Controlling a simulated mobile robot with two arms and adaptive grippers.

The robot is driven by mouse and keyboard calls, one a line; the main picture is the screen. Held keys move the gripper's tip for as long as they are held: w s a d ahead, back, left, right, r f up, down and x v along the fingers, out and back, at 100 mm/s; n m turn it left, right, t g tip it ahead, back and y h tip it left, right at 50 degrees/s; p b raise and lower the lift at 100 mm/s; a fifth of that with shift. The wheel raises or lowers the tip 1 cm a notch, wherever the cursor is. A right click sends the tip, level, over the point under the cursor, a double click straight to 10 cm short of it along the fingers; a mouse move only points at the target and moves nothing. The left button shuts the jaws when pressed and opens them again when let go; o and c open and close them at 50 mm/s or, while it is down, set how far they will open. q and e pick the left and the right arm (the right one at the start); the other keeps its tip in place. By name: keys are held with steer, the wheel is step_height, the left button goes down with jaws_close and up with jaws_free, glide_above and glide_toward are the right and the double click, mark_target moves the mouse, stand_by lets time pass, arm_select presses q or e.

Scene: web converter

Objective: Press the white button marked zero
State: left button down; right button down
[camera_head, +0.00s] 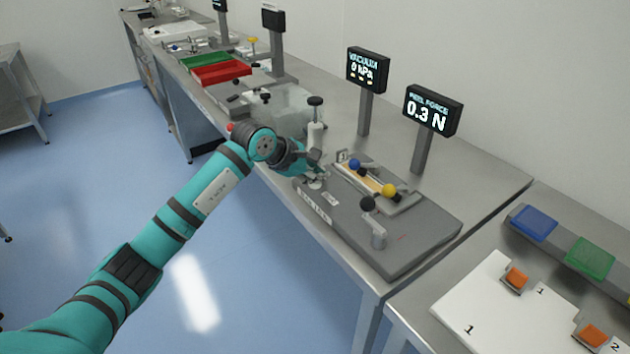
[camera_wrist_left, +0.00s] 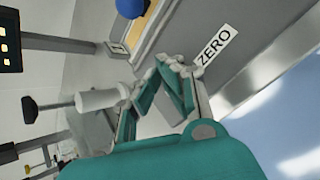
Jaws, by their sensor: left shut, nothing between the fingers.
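My left gripper (camera_head: 318,174) is shut and empty, low over the left end of a grey fixture plate (camera_head: 425,243) on the steel bench. In the left wrist view its fingertips (camera_wrist_left: 178,65) meet just beside the white ZERO label (camera_wrist_left: 217,48). In the head view that label (camera_head: 330,199) lies just in front of the fingertips. A small pale round part (camera_head: 314,184), perhaps the white button, shows at the fingertips, partly covered by them. I cannot tell whether the fingers touch it. My right gripper is not in view.
A black-knobbed post (camera_head: 316,125) stands close behind the gripper. A block with blue (camera_head: 354,164) and yellow (camera_head: 389,190) knobs and a black-knobbed lever (camera_head: 368,204) stand to its right. A display (camera_head: 431,111) reads 0.3 N. The plate's front right is clear.

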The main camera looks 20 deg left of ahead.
mark_target(317, 183)
arm_select(q)
steer(key=shift+f+b, duration=0.3)
steer(key=shift+f, duration=0.15)
steer(key=shift+r, duration=0.1)
stand_by(0.4)
steer(key=shift+r+p, duration=0.55)
steer(key=shift+r, duration=0.45)
steer(key=shift+r+p, duration=1.35)
steer(key=shift+r, duration=1.2)
